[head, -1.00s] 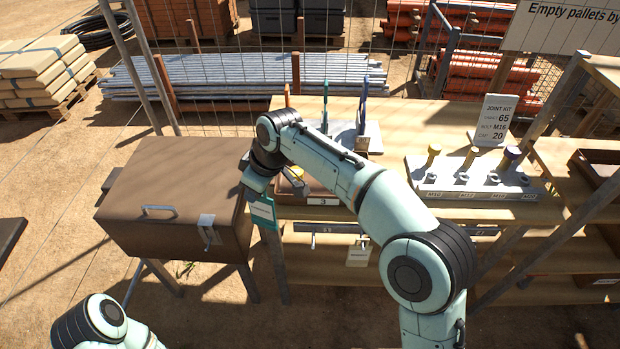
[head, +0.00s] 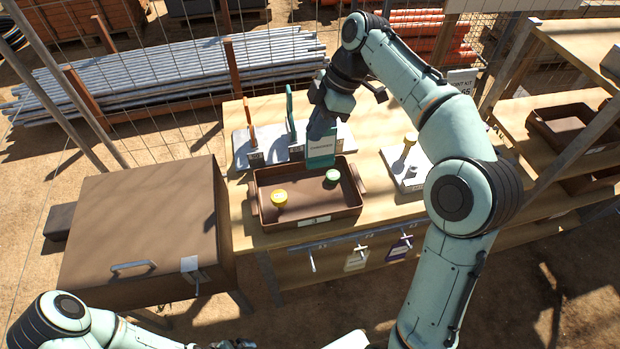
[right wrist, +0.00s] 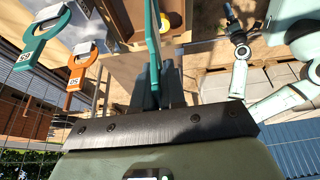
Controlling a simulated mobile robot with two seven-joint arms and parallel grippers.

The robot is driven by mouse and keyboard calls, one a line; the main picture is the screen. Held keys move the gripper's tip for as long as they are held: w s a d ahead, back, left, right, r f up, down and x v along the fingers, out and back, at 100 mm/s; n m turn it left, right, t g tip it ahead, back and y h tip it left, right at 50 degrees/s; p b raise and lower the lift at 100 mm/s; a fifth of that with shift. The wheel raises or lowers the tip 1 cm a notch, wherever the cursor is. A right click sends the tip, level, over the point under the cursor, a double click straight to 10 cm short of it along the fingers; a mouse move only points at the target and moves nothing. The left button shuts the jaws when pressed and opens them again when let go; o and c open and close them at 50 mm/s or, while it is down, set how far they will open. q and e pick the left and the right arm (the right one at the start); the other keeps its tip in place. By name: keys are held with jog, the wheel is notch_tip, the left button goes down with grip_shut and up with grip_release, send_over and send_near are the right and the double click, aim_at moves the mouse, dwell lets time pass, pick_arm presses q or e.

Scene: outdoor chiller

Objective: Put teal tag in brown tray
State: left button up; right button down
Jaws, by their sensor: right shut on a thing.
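My right gripper (head: 320,128) is shut on the teal tag (head: 320,148), which hangs upright below the fingers. In the right wrist view the tag (right wrist: 153,40) shows edge-on between the fingers (right wrist: 152,92). The tag is over the back edge of the brown tray (head: 280,223); I cannot tell whether it touches the rim.
A brown chest (head: 140,225) stands left of the bench. A grey block with a bolt (head: 404,165) stands right of the tray. Tags hang on hooks below the bench front.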

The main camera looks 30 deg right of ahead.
jog(key=b, duration=0.1)
send_over(317, 162)
notch_tip(317, 162, down, 6)
notch_tip(317, 162, down, 5)
jog(key=shift+f+b, duration=0.1)
jog(key=shift+b, duration=0.4)
pick_arm(q)
jog(key=shift+s+f+b, duration=0.3)
jog(key=shift+s+f, duration=1.75)
jog(key=shift+f, duration=0.1)
pick_arm(e)
jog(key=shift+w+f, duration=0.1)
jog(key=shift+f, duration=2.4)
jog(key=shift+f, duration=0.15)
jog(key=c, duration=1.6)
grip_release()
jog(key=o, duration=0.4)
pick_arm(q)
jog(key=shift+s+f, duration=0.1)
